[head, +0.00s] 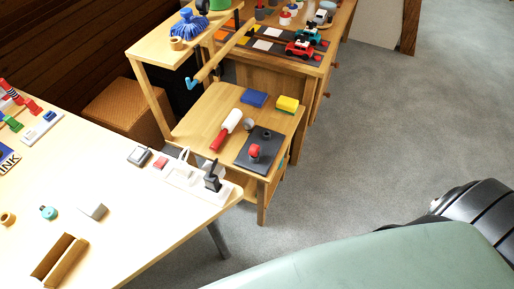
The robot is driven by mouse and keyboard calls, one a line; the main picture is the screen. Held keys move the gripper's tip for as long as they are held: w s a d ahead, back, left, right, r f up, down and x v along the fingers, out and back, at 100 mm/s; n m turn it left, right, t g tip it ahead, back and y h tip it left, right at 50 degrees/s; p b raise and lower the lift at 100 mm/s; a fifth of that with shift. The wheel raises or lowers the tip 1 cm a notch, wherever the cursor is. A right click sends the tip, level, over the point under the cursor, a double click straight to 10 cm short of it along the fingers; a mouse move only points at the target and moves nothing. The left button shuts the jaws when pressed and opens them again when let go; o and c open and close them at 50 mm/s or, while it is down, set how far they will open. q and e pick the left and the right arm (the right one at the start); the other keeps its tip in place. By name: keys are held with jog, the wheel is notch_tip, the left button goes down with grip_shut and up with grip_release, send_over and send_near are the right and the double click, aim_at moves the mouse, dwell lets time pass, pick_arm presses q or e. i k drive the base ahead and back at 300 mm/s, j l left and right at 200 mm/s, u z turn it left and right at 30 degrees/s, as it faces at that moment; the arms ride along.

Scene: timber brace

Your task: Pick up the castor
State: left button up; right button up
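I cannot say for sure which thing is the castor. A small teal round piece with a grey part (48,212) lies on the pale table (130,240) at the left and may be it. It is between a small tan ring (8,218) and a grey wedge-shaped block (95,211), apart from both. It is too small to make out in detail. Neither of my grippers is in view, and nothing is seen touching the teal piece.
A low wooden table (200,110) with a dark plate (246,160) stands beyond. Grey carpet (370,130) is clear at right.

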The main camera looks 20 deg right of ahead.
aim_at(248, 124)
jog(key=k+l+u, duration=0.15)
jog(key=l+u, duration=0.15)
jog(key=l, duration=0.2)
jog(key=k+l+u, duration=0.3)
jog(key=l, duration=0.2)
jog(key=k+l+u, duration=0.1)
jog(key=l+u, duration=0.25)
jog(key=k+l+u, duration=0.3)
jog(key=l, duration=0.15)
